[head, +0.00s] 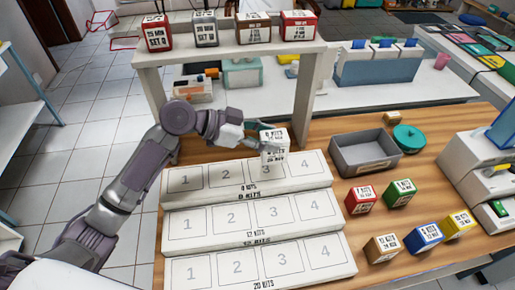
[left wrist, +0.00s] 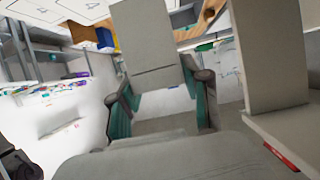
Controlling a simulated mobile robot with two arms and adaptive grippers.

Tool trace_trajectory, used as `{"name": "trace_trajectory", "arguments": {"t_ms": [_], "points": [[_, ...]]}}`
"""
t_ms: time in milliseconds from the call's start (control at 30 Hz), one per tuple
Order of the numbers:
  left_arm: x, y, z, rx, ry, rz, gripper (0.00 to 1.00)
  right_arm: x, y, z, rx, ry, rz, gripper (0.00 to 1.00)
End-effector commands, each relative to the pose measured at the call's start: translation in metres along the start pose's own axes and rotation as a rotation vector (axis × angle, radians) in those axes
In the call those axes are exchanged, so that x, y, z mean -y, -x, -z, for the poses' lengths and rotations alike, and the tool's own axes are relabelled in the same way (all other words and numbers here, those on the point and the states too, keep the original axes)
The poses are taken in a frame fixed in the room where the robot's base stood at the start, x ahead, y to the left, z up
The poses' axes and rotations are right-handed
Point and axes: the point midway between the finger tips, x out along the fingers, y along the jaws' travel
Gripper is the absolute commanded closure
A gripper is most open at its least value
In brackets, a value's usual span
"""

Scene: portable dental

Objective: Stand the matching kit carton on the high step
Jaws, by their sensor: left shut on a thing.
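A white carton with black print (head: 273,158) is held upright at slot 3 of the top step (head: 325,183) of a white stepped stand. I cannot tell whether its base touches the step. My left gripper (head: 262,143) is shut on the carton from its left side. In the left wrist view the carton (left wrist: 152,45) is a plain grey-white panel between the left gripper's fingers (left wrist: 160,95). The top step has numbered slots and shows no other carton. My right gripper is not in view.
A shelf (head: 230,52) behind the stand bears red, grey and brown cartons. Right of the stand are a grey tray (head: 358,163), a teal lid (head: 408,138) and red (head: 360,200), green (head: 399,193), tan (head: 382,248), blue (head: 424,238) and yellow (head: 459,223) cartons. The lower steps are empty.

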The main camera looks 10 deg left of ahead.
Motion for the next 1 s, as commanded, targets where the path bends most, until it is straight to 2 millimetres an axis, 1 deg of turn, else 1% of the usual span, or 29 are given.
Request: {"name": "trace_trajectory", "arguments": {"t_ms": [33,100,200,267,400,500,767,867,900,967,1000], "points": [[0.002,0.005,-0.006,0.001,0.005,0.000,0.88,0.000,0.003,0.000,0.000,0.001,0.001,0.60],[0.003,0.009,-0.013,0.001,0.003,0.000,0.88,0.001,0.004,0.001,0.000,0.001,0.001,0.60],[0.003,0.010,-0.018,-0.001,0.001,-0.002,0.88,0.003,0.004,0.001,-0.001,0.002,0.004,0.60],[0.003,0.007,-0.024,-0.001,0.004,-0.002,0.88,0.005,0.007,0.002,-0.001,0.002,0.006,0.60],[0.004,-0.002,-0.043,0.000,0.005,-0.002,0.88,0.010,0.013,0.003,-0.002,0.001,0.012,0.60],[0.004,-0.006,-0.051,0.000,0.003,0.000,0.88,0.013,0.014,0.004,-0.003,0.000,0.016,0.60],[0.004,-0.007,-0.053,0.000,0.000,0.001,0.88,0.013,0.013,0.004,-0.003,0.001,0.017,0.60],[0.004,-0.008,-0.057,0.000,0.000,0.000,0.88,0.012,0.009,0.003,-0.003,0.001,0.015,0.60],[0.004,-0.008,-0.056,0.000,0.000,0.000,0.50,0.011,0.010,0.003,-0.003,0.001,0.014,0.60],[0.004,-0.008,-0.055,0.000,0.000,0.000,0.40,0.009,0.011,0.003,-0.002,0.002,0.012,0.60],[0.004,-0.008,-0.055,0.000,0.000,0.000,0.33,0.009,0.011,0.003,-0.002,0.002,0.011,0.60]]}}
